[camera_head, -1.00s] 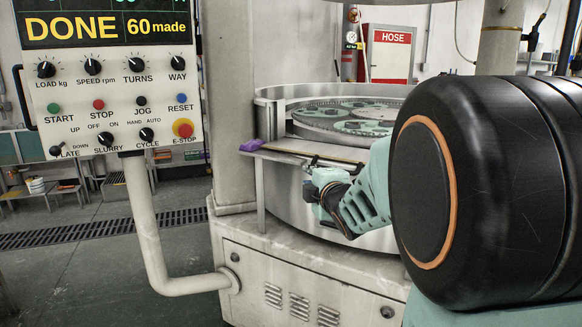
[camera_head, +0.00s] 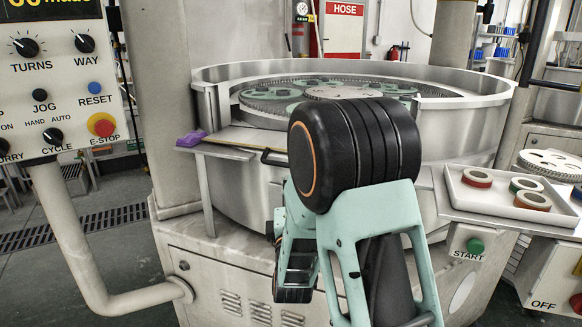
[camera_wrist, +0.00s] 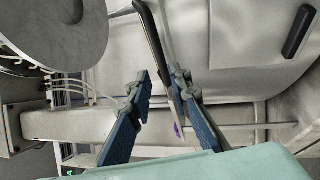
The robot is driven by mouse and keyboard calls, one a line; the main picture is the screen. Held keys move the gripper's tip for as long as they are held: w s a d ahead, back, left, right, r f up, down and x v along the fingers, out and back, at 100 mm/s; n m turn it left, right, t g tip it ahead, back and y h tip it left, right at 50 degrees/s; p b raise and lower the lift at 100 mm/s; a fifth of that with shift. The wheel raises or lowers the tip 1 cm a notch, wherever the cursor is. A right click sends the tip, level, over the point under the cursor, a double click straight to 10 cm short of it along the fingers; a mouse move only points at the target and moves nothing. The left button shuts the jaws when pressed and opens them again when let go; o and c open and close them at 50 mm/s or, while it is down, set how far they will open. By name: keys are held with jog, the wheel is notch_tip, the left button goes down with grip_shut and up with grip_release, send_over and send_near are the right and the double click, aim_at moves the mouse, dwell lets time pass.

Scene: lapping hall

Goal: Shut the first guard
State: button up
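The lapping machine's round steel tub wall (camera_head: 465,125) curves around the plates in the head view, with a wide gap in its front. I cannot tell for certain which piece is the first guard. A dark bar (camera_wrist: 149,30) runs above and between the fingertips; contact is not visible. A black handle (camera_wrist: 298,31) sits on a pale metal panel (camera_wrist: 255,50) at upper right.
A shelf (camera_head: 225,145) with a purple-ended tool (camera_head: 191,138) juts out left of my arm. A white tray (camera_head: 470,200) with several coloured rings stands at right. The control panel (camera_head: 60,90) and its bent post (camera_head: 75,240) are at left. Floor shows at lower left.

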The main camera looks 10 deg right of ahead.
jog(key=x, duration=0.9)
jog(key=shift+p, duration=0.3)
grip_shut()
